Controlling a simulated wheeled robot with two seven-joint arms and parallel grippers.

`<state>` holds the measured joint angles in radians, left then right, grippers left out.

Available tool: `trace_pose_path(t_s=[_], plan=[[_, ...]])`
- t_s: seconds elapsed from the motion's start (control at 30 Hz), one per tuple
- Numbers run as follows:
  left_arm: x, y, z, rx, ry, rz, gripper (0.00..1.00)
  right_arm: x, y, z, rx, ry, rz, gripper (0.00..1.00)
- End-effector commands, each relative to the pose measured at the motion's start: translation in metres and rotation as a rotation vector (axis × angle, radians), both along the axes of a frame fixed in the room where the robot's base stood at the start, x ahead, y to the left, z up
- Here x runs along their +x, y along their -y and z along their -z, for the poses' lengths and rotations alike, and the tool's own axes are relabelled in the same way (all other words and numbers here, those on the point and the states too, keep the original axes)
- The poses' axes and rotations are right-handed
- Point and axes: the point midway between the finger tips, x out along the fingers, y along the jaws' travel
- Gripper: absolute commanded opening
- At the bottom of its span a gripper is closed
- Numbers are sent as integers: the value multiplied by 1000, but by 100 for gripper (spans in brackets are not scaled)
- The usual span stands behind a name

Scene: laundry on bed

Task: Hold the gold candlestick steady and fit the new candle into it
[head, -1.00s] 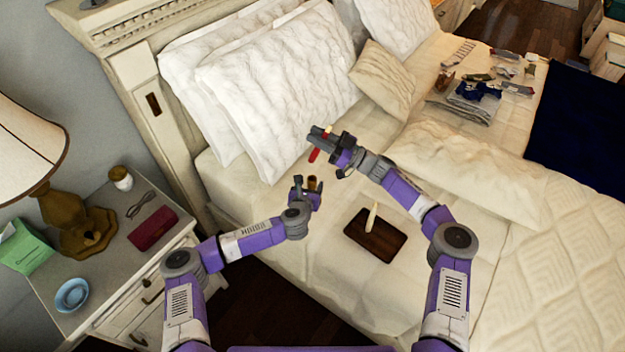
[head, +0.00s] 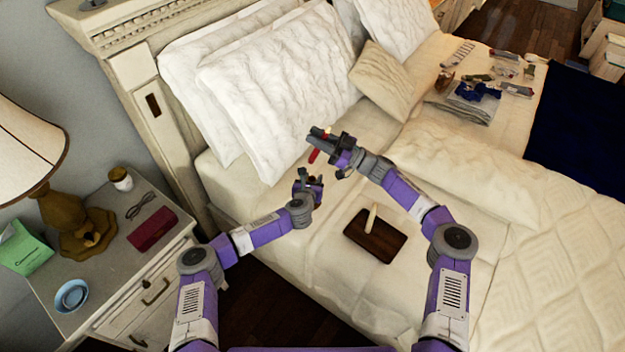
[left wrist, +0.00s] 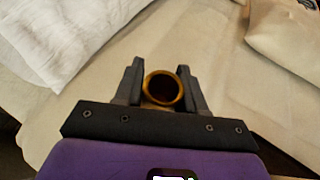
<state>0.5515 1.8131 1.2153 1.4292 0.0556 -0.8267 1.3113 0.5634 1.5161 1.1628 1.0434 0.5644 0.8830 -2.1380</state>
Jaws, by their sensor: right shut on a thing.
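The gold candlestick (left wrist: 163,88) shows in the left wrist view as a round, dark, empty socket between the two fingers of my left gripper (left wrist: 163,80). The fingers press on its sides. In the head view my left gripper (head: 310,182) is above the near edge of the bed, and the candlestick is mostly hidden by it. My right gripper (head: 322,138) is shut on a red candle (head: 314,156), which slants with its lower end pointing down left. The candle is above and apart from the candlestick.
A dark brown tray (head: 385,245) with a cream candle (head: 371,217) lies on the bed at right. Pillows (head: 280,85) stand behind. The nightstand (head: 85,265) at left holds a lamp, red case, glasses and blue bowl. Folded clothes (head: 465,107) lie far back.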

Motion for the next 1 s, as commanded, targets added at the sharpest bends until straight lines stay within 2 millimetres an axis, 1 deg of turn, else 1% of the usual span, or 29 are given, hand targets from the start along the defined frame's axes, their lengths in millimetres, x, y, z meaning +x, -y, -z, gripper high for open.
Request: trace_pose_path(t_s=[0.03,0.23,0.47,0.57,0.8,1.0], plan=[[0,0,0,0,0,0,32,0,0,0,0,0,0,0],[0,0,0,0,0,0,1,0,0,0,0,0,0,0],[0,0,0,0,0,-1,0,0,-1,1,-4,-2,4,0],[0,0,0,0,0,-1,0,2,-7,4,-22,-11,25,0],[0,0,0,0,0,-1,0,11,-27,18,-132,-69,163,0],[0,-1,0,0,0,-1,0,16,-33,22,-218,-130,298,0]])
